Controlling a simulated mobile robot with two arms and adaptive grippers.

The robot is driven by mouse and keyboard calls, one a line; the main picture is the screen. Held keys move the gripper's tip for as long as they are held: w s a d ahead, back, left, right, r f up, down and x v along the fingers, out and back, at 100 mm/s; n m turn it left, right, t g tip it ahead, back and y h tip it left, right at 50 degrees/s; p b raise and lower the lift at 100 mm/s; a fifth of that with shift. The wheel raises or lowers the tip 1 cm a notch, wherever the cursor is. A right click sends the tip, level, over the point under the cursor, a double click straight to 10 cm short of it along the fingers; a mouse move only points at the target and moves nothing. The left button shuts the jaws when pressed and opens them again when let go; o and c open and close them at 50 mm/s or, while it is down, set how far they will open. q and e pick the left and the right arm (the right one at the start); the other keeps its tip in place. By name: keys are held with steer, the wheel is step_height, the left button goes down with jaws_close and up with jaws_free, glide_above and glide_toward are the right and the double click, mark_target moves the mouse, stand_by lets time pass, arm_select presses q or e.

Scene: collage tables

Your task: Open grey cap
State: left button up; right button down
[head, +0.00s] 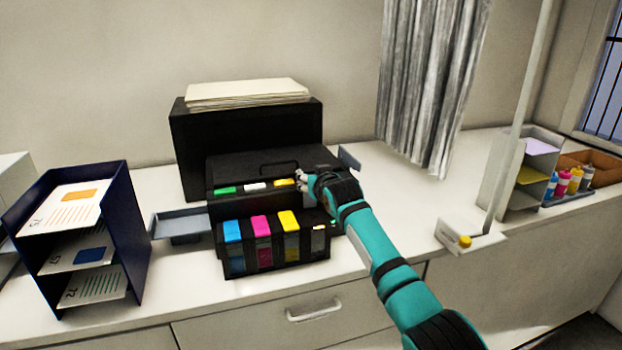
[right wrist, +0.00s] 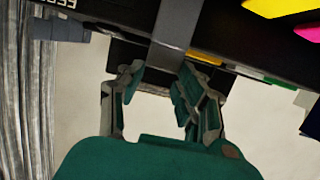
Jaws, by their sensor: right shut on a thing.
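The black printer (head: 262,166) stands on the white counter, with an ink tank block (head: 275,262) at its front. Blue (head: 232,231), magenta (head: 261,226) and yellow (head: 288,221) caps lie in a row on the block. The grey cap (right wrist: 177,28) shows in the right wrist view as a grey strip reaching between my fingers. In the head view my arm and gripper hide most of it. My right gripper (head: 303,182), also in the right wrist view (right wrist: 155,92), is shut on it, above the block's right end. My left gripper is out of view.
A navy paper rack (head: 132,232) stands left of the printer. A grey side tray (head: 180,222) sticks out from the printer's left side. A curtain (head: 430,80) hangs behind on the right. Ink bottles (head: 574,182) stand at far right. Counter right of my arm is mostly clear.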

steer(key=shift+r, duration=0.65)
steer(key=c, duration=1.1)
jaws_free()
steer(key=shift+w, duration=0.1)
steer(key=shift+o, duration=1.1)
steer(key=shift+f, duration=0.3)
steer(key=shift+f, duration=0.1)
steer(key=v, duration=1.2)
steer(key=shift+f, duration=0.1)
